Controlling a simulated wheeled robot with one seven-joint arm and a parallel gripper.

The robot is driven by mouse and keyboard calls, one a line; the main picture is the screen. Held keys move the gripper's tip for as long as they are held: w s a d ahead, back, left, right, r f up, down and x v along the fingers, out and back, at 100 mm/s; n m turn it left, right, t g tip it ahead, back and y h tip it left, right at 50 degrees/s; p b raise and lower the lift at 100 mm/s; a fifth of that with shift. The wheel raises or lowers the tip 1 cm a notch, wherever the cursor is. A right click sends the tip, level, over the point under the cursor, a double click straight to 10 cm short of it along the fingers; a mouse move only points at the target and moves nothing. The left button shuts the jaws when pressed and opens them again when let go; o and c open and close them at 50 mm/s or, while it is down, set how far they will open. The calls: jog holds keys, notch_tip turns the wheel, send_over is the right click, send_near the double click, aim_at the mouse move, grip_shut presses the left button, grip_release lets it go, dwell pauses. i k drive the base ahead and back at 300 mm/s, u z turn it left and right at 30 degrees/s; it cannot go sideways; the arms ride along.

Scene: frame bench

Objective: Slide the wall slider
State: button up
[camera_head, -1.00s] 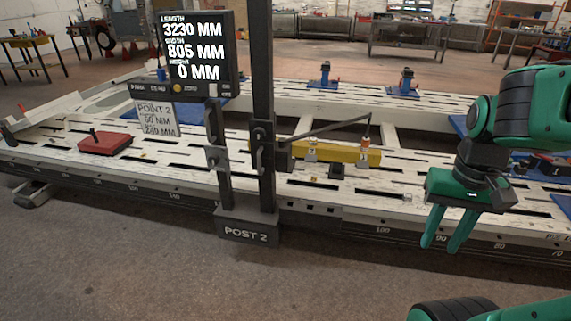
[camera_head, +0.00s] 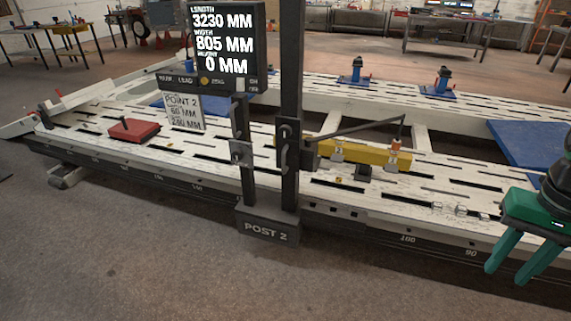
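A dark upright post (camera_head: 291,80), with a base labelled POST 2 (camera_head: 268,230), stands at the front edge of a long white slotted bench. A dark sliding block (camera_head: 288,133) with a vertical handle (camera_head: 284,158) sits on the post, and a thin arm reaches right from it. A second block (camera_head: 241,153) sits on the shorter post beside it. I cannot tell for certain which is the wall slider. My gripper (camera_head: 506,275) is at the lower right, well apart from the posts, fingers pointing down, open and empty.
The white bench (camera_head: 110,150) runs across the view. A display screen (camera_head: 225,38) and a POINT 2 sheet (camera_head: 184,111) are left of the post. The floor in front (camera_head: 380,285) is clear.

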aim_at(291, 155)
jog(key=i, duration=0.95)
